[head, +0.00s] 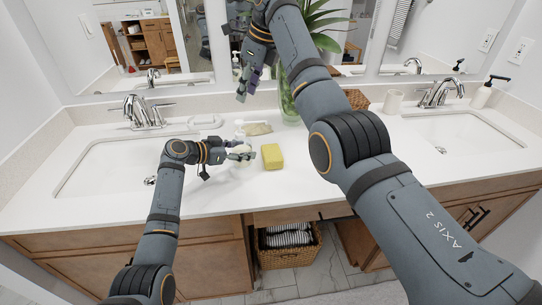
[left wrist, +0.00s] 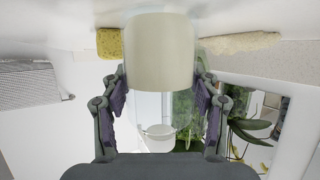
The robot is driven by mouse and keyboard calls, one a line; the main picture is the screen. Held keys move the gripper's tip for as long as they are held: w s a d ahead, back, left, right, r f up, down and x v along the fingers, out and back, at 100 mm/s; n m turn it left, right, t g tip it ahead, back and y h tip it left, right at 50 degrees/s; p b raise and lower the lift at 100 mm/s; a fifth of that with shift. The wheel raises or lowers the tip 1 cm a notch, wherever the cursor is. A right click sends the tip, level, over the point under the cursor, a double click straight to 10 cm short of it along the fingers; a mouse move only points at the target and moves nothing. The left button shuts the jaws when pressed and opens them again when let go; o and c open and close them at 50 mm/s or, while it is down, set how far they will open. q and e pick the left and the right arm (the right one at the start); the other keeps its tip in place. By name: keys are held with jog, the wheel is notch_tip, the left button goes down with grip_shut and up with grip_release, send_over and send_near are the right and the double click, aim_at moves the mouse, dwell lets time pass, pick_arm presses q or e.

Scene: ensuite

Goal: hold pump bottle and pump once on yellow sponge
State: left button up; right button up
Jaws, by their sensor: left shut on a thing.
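The pale cream pump bottle (head: 240,161) stands on the white counter, partly hidden by my left gripper (head: 245,151). That gripper is shut around it. In the left wrist view the bottle's smooth cream body (left wrist: 160,52) fills the space between the two fingers. The yellow sponge (head: 272,156) lies flat on the counter just to the right of the bottle, apart from it; it also shows in the left wrist view (left wrist: 110,42). My right gripper (head: 248,86) hangs above and behind the bottle, fingers downward, touching neither bottle nor sponge; its finger gap is unclear.
A left basin (head: 108,165) and a right basin (head: 455,138) flank the counter. A beige bumpy item (head: 258,129) lies behind the bottle. The counter's front strip is clear.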

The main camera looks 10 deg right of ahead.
dwell(0.3)
jog(key=shift+n, duration=0.3)
jog(key=c, duration=0.4)
jog(key=shift+w+a+n, duration=0.1)
jog(key=shift+n, duration=0.6)
jog(key=shift+c, duration=1.4)
jog(key=shift+a+n, duration=0.15)
jog(key=shift+n, duration=1.05)
grip_shut()
jog(key=shift+w+a+f+n+t+h, duration=0.3)
jog(key=shift+f+n, duration=0.8)
jog(key=shift+n, duration=3.35)
jog(key=shift+w+a+f+n+t+h, duration=0.1)
jog(key=shift+w+a+f+n+t, duration=0.7)
jog(key=shift+n, duration=3.6)
jog(key=shift+s+a+f+n+g+h, duration=0.2)
jog(key=shift+f+n, duration=1.25)
jog(key=shift+n, duration=3)
